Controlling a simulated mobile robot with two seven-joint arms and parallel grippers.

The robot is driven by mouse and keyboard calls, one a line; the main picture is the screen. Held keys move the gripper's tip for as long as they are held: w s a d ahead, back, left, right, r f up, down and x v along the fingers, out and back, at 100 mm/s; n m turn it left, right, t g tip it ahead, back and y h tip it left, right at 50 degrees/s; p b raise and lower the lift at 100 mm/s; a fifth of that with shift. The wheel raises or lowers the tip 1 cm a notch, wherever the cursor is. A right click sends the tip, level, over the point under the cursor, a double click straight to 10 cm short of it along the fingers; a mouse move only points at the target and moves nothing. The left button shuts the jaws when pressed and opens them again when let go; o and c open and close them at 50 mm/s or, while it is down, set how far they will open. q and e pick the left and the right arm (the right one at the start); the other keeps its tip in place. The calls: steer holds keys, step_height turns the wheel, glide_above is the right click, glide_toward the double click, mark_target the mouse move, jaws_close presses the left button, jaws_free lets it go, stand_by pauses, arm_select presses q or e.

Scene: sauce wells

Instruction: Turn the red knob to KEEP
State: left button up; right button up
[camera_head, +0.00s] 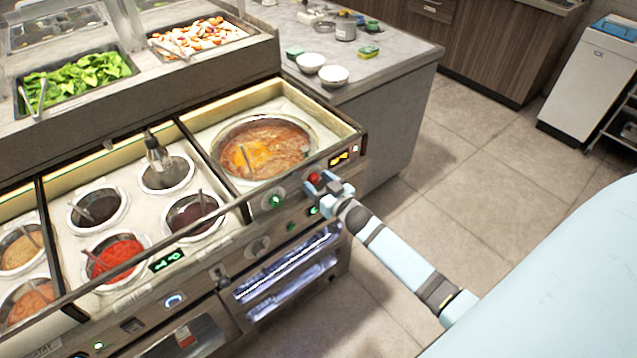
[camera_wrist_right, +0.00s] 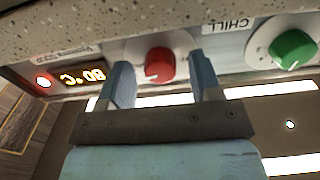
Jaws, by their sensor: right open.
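The red knob (camera_head: 314,178) is on the front panel below the soup well, at the right end of the counter. My right gripper (camera_head: 327,186) is open at it. In the right wrist view the red knob (camera_wrist_right: 160,65) shows between the two spread fingers of my right gripper (camera_wrist_right: 162,78), with a gap on each side. A pale mark shows on the knob's lower left edge in that view. I cannot read a KEEP label. My left gripper is out of view.
A green knob (camera_wrist_right: 294,50) sits to the right in the wrist view, near a CHILL label (camera_wrist_right: 228,26). An amber display (camera_wrist_right: 82,77) and a lit red lamp (camera_wrist_right: 43,82) are to the left. The soup well (camera_head: 265,148) is above the panel. Open floor (camera_head: 490,170) lies right.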

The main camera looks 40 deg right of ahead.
steer(key=c, duration=0.9)
steer(key=shift+c, duration=0.2)
steer(key=shift+n, duration=0.5)
steer(key=n, duration=0.6)
steer(key=shift+n, duration=0.3)
steer(key=n+b, duration=0.1)
steer(key=n, duration=0.4)
steer(key=shift+n+b, duration=0.4)
steer(key=shift+n, duration=1.2)
